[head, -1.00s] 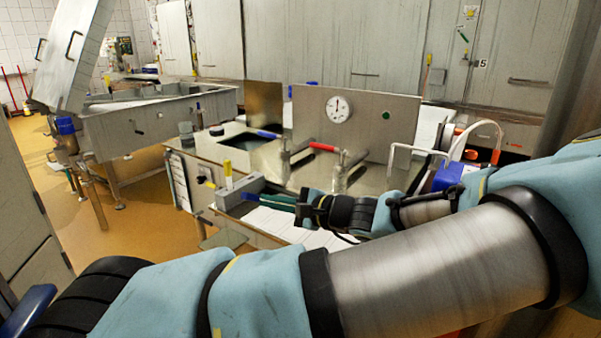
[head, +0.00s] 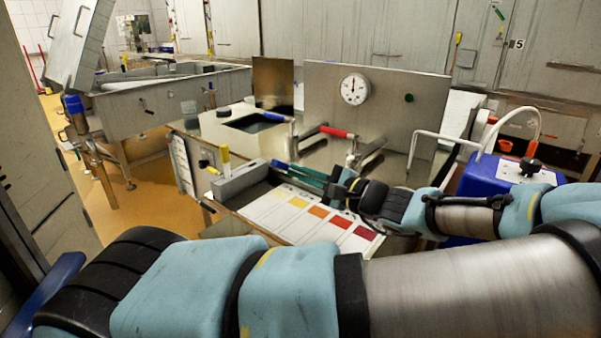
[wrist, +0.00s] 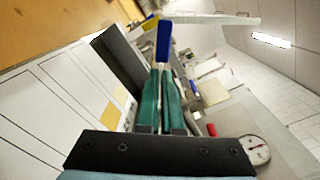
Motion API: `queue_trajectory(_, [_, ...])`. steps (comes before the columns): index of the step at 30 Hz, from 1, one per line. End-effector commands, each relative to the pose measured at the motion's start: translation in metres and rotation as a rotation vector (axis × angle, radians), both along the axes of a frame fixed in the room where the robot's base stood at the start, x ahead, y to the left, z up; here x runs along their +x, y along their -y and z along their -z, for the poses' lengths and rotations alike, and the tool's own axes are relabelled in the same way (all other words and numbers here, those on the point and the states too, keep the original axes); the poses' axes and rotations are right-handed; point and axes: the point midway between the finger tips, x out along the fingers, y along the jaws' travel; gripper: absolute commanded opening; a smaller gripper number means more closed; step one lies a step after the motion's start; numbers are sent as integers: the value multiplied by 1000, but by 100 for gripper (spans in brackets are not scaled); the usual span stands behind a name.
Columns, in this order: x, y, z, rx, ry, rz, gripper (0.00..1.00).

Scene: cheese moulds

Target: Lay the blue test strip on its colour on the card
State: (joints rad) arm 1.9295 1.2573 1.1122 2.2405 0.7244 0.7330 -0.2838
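My gripper (head: 279,164) has long green fingers pointing left in the head view, above the far left part of the card. In the wrist view the fingers (wrist: 160,70) are close together, with the blue test strip (wrist: 163,42) sticking out past their tips. A pale part shows between the fingers. The white card (head: 262,213) lies on the bench with a row of patches from pale yellow through yellow (head: 298,202) and orange (head: 319,211) to red (head: 341,220) and dark red (head: 365,232). The strip is held above the card, apart from it.
Behind are a blue tap handle (head: 265,117), a red tap handle (head: 338,132) and a panel with a gauge (head: 354,89). A blue box (head: 485,180) stands right.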

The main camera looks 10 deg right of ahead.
Motion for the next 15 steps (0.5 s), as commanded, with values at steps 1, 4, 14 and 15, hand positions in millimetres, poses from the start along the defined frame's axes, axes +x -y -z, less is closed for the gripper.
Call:
queue_trajectory(1, [0,0,8,0,0,0,0])
queue_trajectory(4, [0,0,15,0,0,0,0])
queue_trajectory(14, [0,0,39,0,0,0,0])
queue_trajectory(15, [0,0,41,0,0,0,0])
